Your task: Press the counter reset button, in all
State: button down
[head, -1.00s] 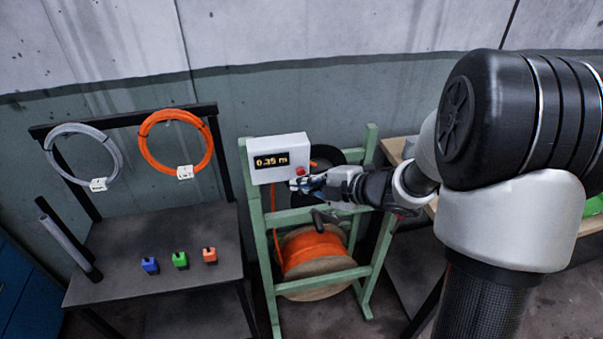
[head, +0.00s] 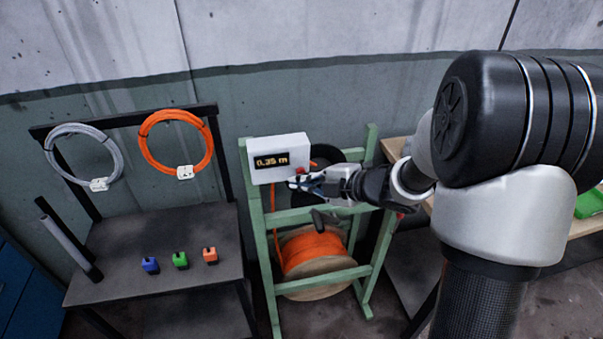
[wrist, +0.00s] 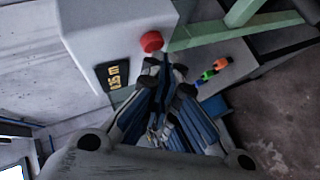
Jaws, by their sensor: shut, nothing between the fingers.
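The counter is a white box (head: 291,145) on the green wooden frame, with a dark display reading 0.35 m. Its red reset button (wrist: 151,41) is a round knob at the box's lower right corner. My gripper is shut and empty. In the wrist view its closed fingertips (wrist: 160,62) lie just below the red button and very near it; I cannot tell whether they touch.
The green frame (head: 258,225) carries an orange cable reel (head: 312,251) below the counter. At left a dark table (head: 150,275) holds blue, green and orange small blocks, with grey (head: 115,160) and orange cable coils (head: 208,150) hanging above. A wooden bench (head: 396,148) stands at right.

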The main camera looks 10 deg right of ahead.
jog(key=shift+w, duration=0.5)
dwell(0.4)
jog(key=shift+s, duration=0.9)
jog(key=shift+s, duration=0.1)
jog(key=s, duration=0.4)
jog(key=shift+s, duration=0.4)
dwell(0.5)
